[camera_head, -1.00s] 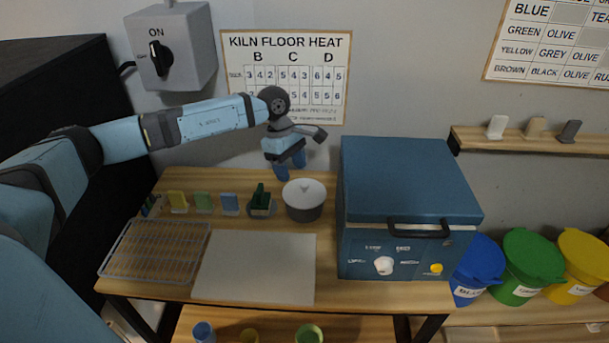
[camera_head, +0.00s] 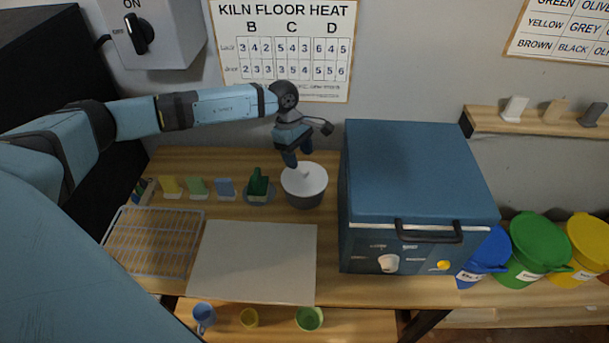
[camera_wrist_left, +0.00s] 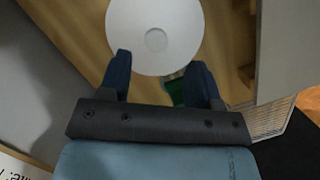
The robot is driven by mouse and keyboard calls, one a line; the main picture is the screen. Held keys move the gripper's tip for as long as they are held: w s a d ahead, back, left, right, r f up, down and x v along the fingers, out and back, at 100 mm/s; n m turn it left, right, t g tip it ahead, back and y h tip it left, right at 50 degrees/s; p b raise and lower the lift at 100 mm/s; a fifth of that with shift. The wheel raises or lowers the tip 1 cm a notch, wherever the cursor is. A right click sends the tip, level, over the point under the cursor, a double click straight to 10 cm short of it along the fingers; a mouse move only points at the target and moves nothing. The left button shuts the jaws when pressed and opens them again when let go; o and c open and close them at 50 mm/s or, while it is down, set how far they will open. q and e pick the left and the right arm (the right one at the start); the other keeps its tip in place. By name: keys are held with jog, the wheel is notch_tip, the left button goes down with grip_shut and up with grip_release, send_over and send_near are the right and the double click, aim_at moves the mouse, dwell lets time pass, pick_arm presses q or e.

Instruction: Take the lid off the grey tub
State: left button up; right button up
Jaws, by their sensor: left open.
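The grey tub (camera_head: 302,199) stands on the wooden table, left of the blue kiln. Its pale round lid (camera_head: 292,180) sits on top, with a small knob (camera_head: 307,170) at the middle. In the left wrist view the lid (camera_wrist_left: 137,20) is a pale disc with the round knob (camera_wrist_left: 156,40) near its lower part. My left gripper (camera_head: 296,160) is open and points down just above the lid, at the back of the tub. In the left wrist view its two blue fingers (camera_wrist_left: 160,76) are apart with nothing between them, and the knob lies beyond their tips. My right gripper is not seen.
The blue kiln (camera_head: 412,170) stands close to the tub's right. A green item (camera_head: 258,184) on a grey base stands close to its left, beside several coloured tiles. A wire rack (camera_head: 153,240) and a bare pale board (camera_head: 254,262) lie in front.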

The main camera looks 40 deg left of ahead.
aim_at(304, 169)
pick_arm(q)
jog(key=x, duration=0.2)
jog(key=p+x, duration=0.1)
jog(key=x, duration=0.1)
jog(key=p+x, duration=0.1)
jog(key=shift+w+d+f, duration=0.1)
jog(key=shift+w+f, duration=0.15)
jog(key=shift+f, duration=0.15)
jog(key=c, duration=1)
